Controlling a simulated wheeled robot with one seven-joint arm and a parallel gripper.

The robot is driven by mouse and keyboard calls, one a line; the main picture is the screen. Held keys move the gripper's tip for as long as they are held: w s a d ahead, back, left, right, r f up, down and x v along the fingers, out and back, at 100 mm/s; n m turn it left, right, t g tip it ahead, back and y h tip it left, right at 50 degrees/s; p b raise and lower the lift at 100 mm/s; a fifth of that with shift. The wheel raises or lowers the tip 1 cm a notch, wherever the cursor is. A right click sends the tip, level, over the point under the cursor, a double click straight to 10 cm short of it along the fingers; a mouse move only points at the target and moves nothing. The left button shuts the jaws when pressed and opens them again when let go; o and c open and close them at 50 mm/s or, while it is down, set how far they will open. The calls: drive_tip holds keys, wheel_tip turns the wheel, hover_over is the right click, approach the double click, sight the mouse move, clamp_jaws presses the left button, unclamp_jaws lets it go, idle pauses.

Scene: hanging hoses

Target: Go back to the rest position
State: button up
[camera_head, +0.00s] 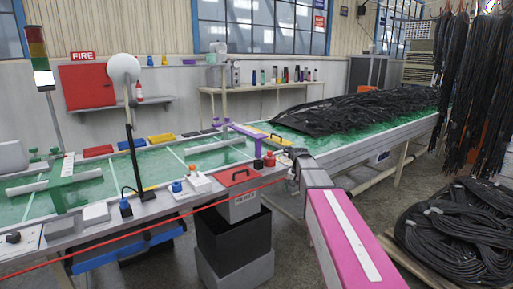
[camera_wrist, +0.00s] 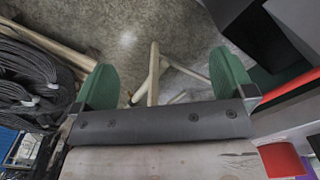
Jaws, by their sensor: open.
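My gripper (camera_wrist: 165,84) shows in the wrist view with its two green fingers wide apart. Nothing is between the fingers but a view of the floor and wooden legs well beyond them. It is open and empty. In the head view the fingers cannot be made out clearly.
Black hoses hang at the right (camera_head: 465,80), above coiled hoses (camera_head: 460,235). More hoses cover the long green table (camera_head: 325,143). A workbench (camera_head: 100,238) with a lamp (camera_head: 125,68) and a black bin (camera_head: 232,243) stand at the left. Grey floor (camera_head: 400,192) shows between.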

drive_tip(key=s+f+n, duration=0.1)
drive_tip(key=s+f, duration=0.6)
drive_tip(key=s, duration=0.5)
drive_tip(key=s+f+n, duration=0.1)
drive_tip(key=s+f, duration=0.6)
drive_tip(key=s, duration=0.5)
drive_tip(key=shift+f, duration=0.4)
